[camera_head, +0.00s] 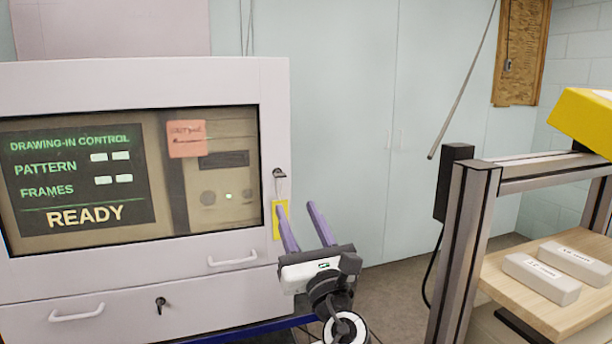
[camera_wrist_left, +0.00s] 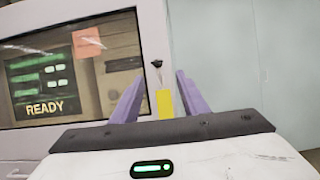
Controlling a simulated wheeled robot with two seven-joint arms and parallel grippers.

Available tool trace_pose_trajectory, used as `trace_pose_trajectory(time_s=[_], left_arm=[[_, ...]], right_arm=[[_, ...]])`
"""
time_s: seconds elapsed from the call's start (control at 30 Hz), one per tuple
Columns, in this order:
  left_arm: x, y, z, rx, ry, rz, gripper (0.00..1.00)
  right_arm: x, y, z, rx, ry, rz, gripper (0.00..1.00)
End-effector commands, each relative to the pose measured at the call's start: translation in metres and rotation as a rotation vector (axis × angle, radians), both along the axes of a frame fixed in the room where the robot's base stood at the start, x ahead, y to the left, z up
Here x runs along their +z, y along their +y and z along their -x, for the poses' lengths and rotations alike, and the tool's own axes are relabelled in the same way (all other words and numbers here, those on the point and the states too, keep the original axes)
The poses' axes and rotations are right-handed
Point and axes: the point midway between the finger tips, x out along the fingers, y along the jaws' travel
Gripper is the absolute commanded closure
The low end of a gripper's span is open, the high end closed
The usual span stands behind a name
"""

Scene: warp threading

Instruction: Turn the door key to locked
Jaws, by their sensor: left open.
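The door key (camera_head: 279,174) is a small dark key in the right frame of the white cabinet door (camera_head: 283,120), above a yellow label (camera_head: 280,220). In the left wrist view the key (camera_wrist_left: 157,64) shows ahead, between and beyond the fingertips, above the yellow label (camera_wrist_left: 165,104). My left gripper (camera_head: 295,208) is open and empty, below and right of the key and apart from it. Its two purple fingers also frame the label in the left wrist view (camera_wrist_left: 160,80). My right gripper is in neither view.
A door handle (camera_head: 232,258) juts out under the window. On the right stand a metal frame (camera_head: 470,230) and a wooden shelf (camera_head: 540,300) with two pale blocks.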

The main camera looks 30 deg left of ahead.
Motion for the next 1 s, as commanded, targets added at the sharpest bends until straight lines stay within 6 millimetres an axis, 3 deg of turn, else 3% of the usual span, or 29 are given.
trace_pose_trajectory(time_s=[0.23, 0.53, 1.0], left_arm=[[0.016, 0.027, -0.022, 0.004, -0.001, -0.003, 0.59], [0.034, 0.062, -0.052, 0.003, 0.001, -0.001, 0.59], [0.038, 0.071, -0.06, 0.0, 0.001, 0.001, 0.61]], right_arm=[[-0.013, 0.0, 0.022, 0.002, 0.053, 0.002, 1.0], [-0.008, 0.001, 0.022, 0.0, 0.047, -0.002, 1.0], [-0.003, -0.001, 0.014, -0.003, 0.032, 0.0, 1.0]])
